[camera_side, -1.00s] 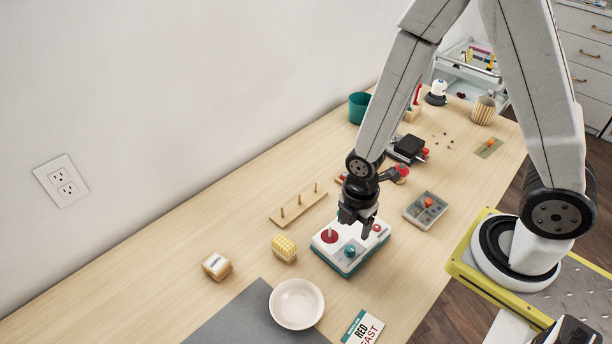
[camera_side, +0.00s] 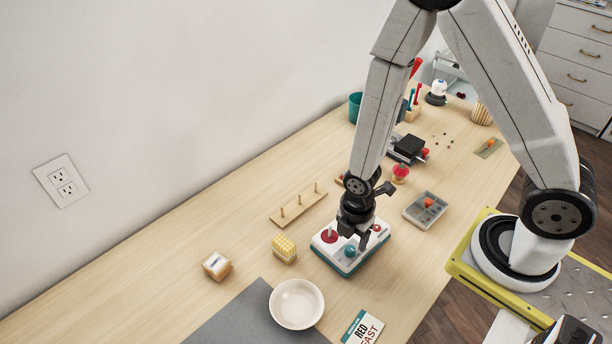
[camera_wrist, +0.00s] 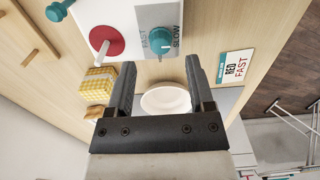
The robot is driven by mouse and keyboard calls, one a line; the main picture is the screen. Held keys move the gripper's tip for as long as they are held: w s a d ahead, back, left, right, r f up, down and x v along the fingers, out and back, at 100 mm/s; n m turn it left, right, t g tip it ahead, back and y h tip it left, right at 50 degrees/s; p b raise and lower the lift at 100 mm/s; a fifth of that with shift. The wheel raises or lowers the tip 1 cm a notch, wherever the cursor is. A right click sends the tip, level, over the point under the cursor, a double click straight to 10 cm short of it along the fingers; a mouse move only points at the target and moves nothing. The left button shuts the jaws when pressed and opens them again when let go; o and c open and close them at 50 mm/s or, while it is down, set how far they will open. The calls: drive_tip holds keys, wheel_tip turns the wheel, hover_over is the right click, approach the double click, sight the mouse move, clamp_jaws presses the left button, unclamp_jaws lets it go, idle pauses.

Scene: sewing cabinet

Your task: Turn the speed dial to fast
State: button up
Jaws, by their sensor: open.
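A white control box with a teal base (camera_side: 330,253) stands on the table. Its teal speed dial (camera_side: 349,251) shows in the wrist view (camera_wrist: 160,42) between the printed words FAST, on the left, and SLOW, on the right. A pale pointer mark on the dial faces down the picture, between the words. A red disc with a pale post (camera_wrist: 106,42) is beside the dial. My gripper (camera_side: 362,243) is open and low over the box, close to the dial.
A card reading RED FAST (camera_side: 363,328) lies in front of the box, near a white bowl (camera_side: 297,304). A yellow checked block (camera_side: 284,248), a pegged wooden rack (camera_side: 299,205) and a grey tray (camera_side: 426,210) surround the box. Bare table lies between them.

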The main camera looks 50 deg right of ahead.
sight(350, 248)
drive_tip(key=shift+f, duration=1.8)
clamp_jaws()
